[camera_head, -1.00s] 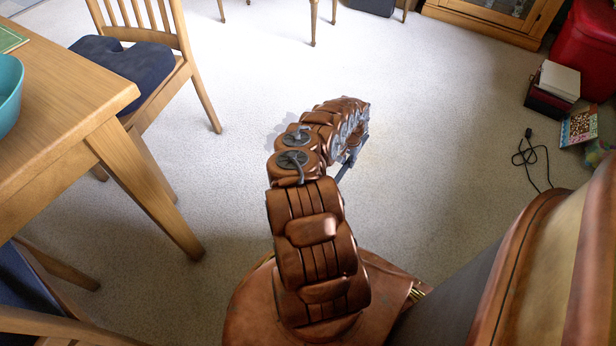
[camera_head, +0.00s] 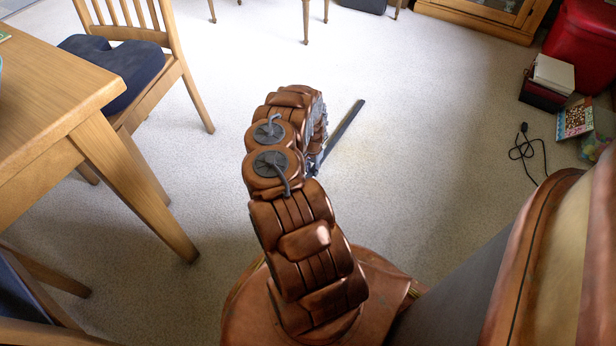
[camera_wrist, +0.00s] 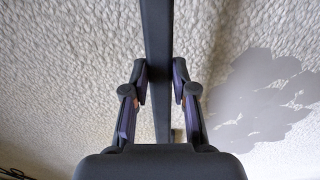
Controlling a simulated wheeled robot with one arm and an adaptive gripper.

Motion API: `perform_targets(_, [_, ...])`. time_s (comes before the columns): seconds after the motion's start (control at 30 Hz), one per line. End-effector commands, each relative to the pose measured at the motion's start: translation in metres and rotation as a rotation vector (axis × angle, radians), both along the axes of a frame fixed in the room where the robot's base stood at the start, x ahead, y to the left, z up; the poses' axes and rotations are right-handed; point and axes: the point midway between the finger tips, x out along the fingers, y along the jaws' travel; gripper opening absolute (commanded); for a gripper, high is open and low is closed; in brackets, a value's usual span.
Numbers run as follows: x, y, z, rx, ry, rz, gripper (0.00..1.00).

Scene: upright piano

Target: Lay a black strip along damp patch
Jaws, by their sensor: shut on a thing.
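The black strip (camera_head: 343,132) is long, narrow and straight. In the head view it slants up and to the right from my gripper over the pale carpet. In the wrist view the strip (camera_wrist: 157,60) runs from the top edge down between the two fingers of my gripper (camera_wrist: 160,75), which is shut on it. I cannot tell whether the strip touches the carpet. A faint yellowish patch (camera_head: 362,150), perhaps the damp patch, shows on the carpet just right of the strip. Its edges are unclear. My arm hides most of the gripper in the head view.
A wooden table (camera_head: 60,95) and a chair with a dark cushion (camera_head: 115,72) stand at the left. A black cable (camera_head: 522,150), a book (camera_head: 576,118) and a red bin (camera_head: 582,45) are at the right. The carpet (camera_head: 430,110) between is clear. My arm's shadow falls on it.

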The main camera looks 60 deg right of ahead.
Motion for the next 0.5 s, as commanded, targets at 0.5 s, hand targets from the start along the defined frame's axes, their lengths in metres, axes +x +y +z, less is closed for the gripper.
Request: perform_targets(0.5, [0.012,0.013,-0.035,-0.004,0.000,0.001,0.00])
